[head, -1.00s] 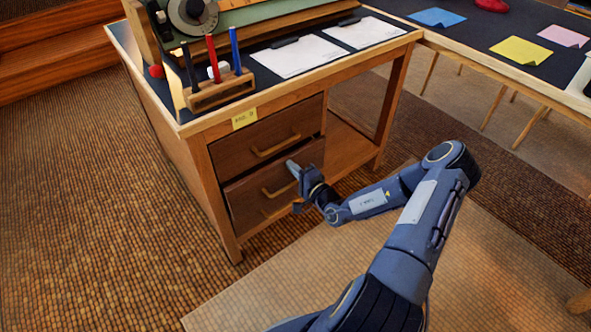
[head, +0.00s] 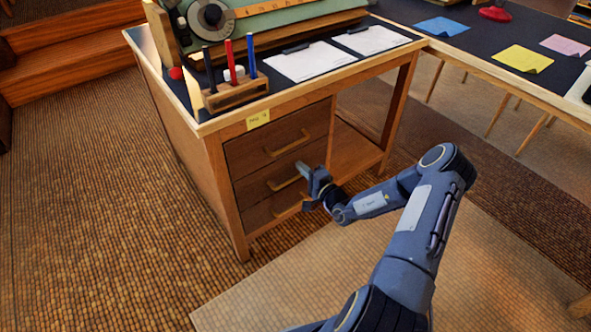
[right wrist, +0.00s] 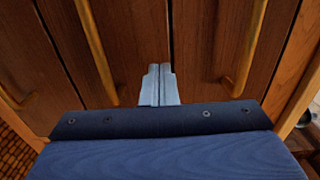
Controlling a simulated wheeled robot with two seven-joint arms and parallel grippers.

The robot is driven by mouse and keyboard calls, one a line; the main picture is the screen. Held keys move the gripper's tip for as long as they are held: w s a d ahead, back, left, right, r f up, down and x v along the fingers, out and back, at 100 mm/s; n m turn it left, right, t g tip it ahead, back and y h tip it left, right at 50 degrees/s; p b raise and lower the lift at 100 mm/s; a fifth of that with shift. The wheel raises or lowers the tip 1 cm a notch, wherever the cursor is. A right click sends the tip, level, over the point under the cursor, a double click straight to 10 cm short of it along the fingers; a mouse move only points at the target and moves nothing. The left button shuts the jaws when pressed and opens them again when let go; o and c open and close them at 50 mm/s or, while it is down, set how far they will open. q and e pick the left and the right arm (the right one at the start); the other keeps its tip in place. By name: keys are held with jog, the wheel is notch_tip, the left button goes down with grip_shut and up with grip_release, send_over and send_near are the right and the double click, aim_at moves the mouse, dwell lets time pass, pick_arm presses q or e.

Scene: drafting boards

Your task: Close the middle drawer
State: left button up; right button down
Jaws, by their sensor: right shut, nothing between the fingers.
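The wooden desk's middle drawer (head: 252,189) has a brass-coloured bar handle (head: 285,181). Its front looks about flush with the drawers above and below. In the right wrist view the middle drawer (right wrist: 128,45) lies left of centre, turned on its side. My right gripper (head: 301,168) is shut and empty, its tips at the upper right part of the middle drawer's front. In the wrist view the fingers (right wrist: 160,75) point at that front beside the seam to the top drawer; I cannot tell whether they touch. My left gripper is out of view.
The top drawer (head: 300,124) and bottom drawer (head: 257,217) look shut. A pen holder (head: 236,95) and papers (head: 309,60) lie on the desktop. A second table (head: 480,63) joins at the right. The floor before the desk is clear.

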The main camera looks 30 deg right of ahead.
jog(key=s+d+p, duration=0.1)
jog(key=s+p, duration=0.1)
jog(key=s, duration=0.8)
jog(key=shift+s, duration=0.25)
jog(key=s+a+r+n+g+y, duration=0.2)
jog(key=a+r+n+g+y, duration=0.5)
jog(key=a+r+n+y, duration=0.7)
jog(key=s+a+r+n+g+h, duration=0.1)
jog(key=s+a+r+g+h, duration=0.35)
jog(key=s, duration=0.25)
jog(key=s+a+r+n+g+h, duration=0.1)
jog(key=s+a+r+g+h, duration=0.25)
jog(key=s+a+r, duration=0.35)
jog(key=s+d+t+h, duration=0.3)
jog(key=s+d+h, duration=0.1)
jog(key=s+d, duration=0.25)
notch_tip(320, 180, up, 26)
jog(key=p, duration=2.6)
jog(key=shift+a+m+p, duration=0.25)
jog(key=shift+m+p, duration=0.1)
jog(key=shift+m, duration=0.05)
